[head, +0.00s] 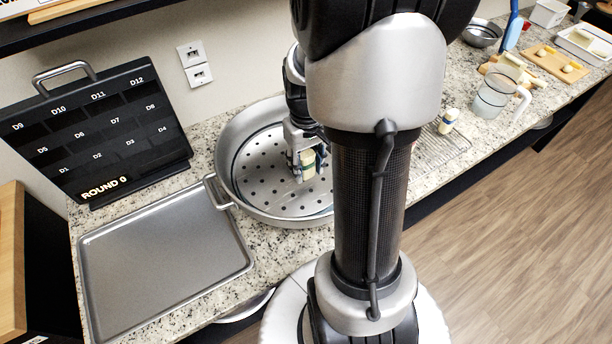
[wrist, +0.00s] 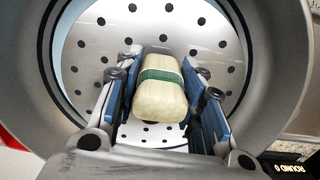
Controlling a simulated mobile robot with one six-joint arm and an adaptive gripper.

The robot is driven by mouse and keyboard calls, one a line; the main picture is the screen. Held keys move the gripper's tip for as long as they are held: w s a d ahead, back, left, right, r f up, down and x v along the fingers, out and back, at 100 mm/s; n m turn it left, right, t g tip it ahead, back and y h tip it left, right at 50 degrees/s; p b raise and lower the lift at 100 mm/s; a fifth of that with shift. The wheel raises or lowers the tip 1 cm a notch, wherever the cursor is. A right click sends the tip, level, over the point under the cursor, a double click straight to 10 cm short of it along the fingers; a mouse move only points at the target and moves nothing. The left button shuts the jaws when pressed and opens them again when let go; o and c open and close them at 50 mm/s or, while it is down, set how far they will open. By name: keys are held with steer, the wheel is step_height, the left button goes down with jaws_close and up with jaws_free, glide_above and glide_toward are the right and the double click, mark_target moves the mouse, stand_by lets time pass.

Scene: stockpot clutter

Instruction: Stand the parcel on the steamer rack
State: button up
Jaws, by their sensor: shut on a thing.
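The parcel is a pale cream bundle with a green band around its middle. In the wrist view the parcel (wrist: 158,88) lies between the two fingers of my gripper (wrist: 157,92), which is shut on it. In the head view the parcel (head: 308,164) hangs from my gripper (head: 308,158) inside the wide metal pot (head: 226,158), over the perforated steamer rack (head: 262,180). The rack is a round silver plate with dark holes. I cannot tell whether the parcel touches the rack. My arm hides the right part of the pot.
An empty metal tray (head: 165,262) lies left of the pot, below a black labelled board (head: 100,132). Right of my arm, a similar banded bundle (head: 448,121) is at a wire rack (head: 440,152). A clear jug (head: 494,94) and cutting board (head: 556,62) stand farther right.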

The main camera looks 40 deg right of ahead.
mark_target(306, 175)
steer(key=shift+f+b, duration=0.7)
steer(key=shift+f, duration=1.3)
steer(key=shift+f, duration=0.2)
steer(key=o, duration=1.1)
steer(key=shift+r, duration=0.1)
